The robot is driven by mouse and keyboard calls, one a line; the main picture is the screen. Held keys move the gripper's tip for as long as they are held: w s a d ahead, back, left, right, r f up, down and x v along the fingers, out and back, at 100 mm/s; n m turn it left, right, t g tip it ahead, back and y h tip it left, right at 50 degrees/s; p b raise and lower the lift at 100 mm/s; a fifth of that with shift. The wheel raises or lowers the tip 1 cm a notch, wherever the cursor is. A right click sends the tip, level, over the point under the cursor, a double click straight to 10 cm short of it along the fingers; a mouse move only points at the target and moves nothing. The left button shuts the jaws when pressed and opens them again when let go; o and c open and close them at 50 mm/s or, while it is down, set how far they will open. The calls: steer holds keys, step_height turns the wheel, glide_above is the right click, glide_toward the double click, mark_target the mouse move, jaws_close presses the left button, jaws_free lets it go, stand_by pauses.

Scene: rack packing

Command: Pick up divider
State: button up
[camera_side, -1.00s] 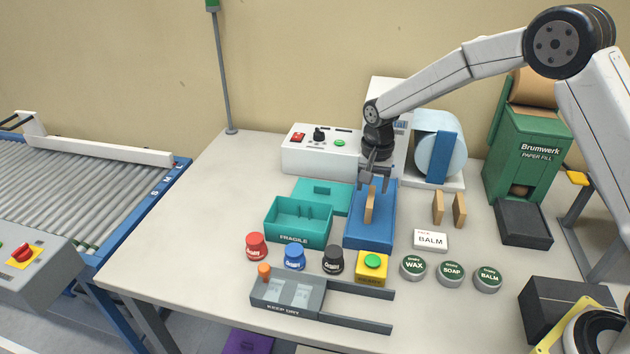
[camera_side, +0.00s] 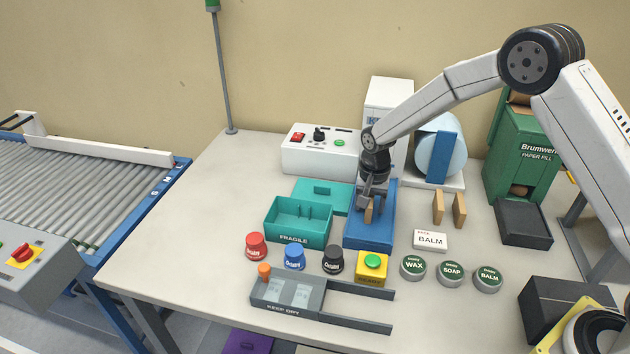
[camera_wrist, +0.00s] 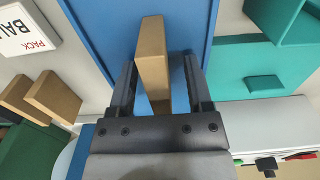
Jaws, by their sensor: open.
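A tan divider (camera_wrist: 153,55) stands upright on the blue tray (camera_side: 371,232). My gripper (camera_wrist: 160,85) is open, with one finger on each side of the divider in the wrist view. In the side view my gripper (camera_side: 369,208) has come down over the divider and hides much of it. Two more tan dividers (camera_side: 438,207) (camera_side: 459,210) stand upright on the table to the right of the blue tray.
A teal box (camera_side: 297,228) marked FRAGILE and its teal lid (camera_side: 323,193) lie left of the tray. A white BALM card (camera_side: 430,240), several tins (camera_side: 413,267) and a yellow block with a green button (camera_side: 372,268) lie in front.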

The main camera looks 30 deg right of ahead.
stand_by(0.3)
jaws_close()
steer(key=shift+r, duration=0.2)
steer(key=shift+r, duration=0.6)
steer(key=s+r, duration=1.1)
steer(key=s, duration=0.3)
steer(key=shift+d+r, duration=0.2)
stand_by(0.3)
